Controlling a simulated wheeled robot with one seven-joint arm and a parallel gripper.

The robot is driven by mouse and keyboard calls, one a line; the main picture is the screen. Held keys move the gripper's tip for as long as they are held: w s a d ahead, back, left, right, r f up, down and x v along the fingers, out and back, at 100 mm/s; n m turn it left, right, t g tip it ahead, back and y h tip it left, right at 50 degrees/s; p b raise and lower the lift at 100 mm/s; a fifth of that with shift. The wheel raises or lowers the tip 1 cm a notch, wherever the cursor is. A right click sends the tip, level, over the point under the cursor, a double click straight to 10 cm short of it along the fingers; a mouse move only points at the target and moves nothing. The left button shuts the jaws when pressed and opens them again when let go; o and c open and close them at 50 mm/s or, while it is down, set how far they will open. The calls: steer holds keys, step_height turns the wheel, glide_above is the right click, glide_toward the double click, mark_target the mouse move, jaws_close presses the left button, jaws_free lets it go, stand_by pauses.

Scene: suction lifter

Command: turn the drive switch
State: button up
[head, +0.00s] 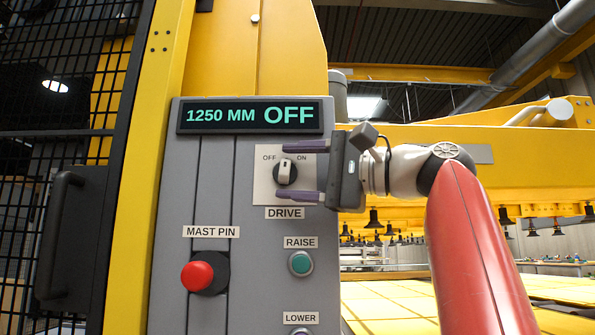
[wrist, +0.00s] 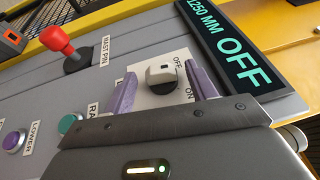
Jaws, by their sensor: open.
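The drive switch (head: 286,171) is a rotary knob with a light handle on a black base, set on a white plate marked OFF and ON above the DRIVE label. Its handle stands nearly upright in the head view. The display (head: 250,116) above it reads 1250 MM OFF. My gripper (head: 289,171) is open, with one purple finger above the knob and one below it in the head view. In the wrist view the knob (wrist: 162,76) shows between the two purple fingers, with gaps on both sides. I cannot tell how far the fingertips are from the panel.
The red mast pin knob (head: 197,276) sticks out at lower left. The green RAISE button (head: 300,263) is below the switch, with the LOWER button (head: 300,331) under it. A black mesh gate (head: 62,120) stands at the left. Suction cups hang over yellow sheets at the right.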

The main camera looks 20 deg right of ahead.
steer(key=r+v, duration=0.1)
steer(key=v, duration=0.6)
steer(key=shift+s+d+f, duration=0.2)
steer(key=shift+d+f, duration=0.15)
steer(key=shift+f, duration=0.15)
steer(key=shift+c, duration=0.5)
